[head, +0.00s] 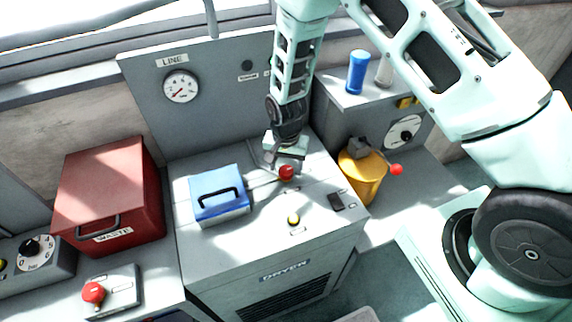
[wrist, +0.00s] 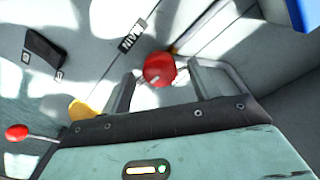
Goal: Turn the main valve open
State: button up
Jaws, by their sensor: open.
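The main valve's red ball knob (head: 286,172) sits at the end of a thin lever on top of the dryer cabinet. The lever points left in the head view, towards the blue box. In the wrist view the red knob (wrist: 159,68) lies beside a dark label reading MAIN (wrist: 132,38). My gripper (head: 284,163) is pointed down at the knob. In the wrist view my open gripper (wrist: 160,80) has a finger on either side of the knob, with gaps; I cannot tell if either finger touches it. Part of the valve is hidden by my gripper.
A blue box with a handle (head: 219,196) stands left of the valve. A yellow button (head: 293,220) and dark switch (head: 336,202) are in front. A yellow can (head: 362,176) and another red-knobbed lever (head: 396,169) are right. A red waste bin (head: 108,195) is far left.

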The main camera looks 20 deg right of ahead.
jog(key=shift+f, duration=0.6)
jog(key=c, duration=1)
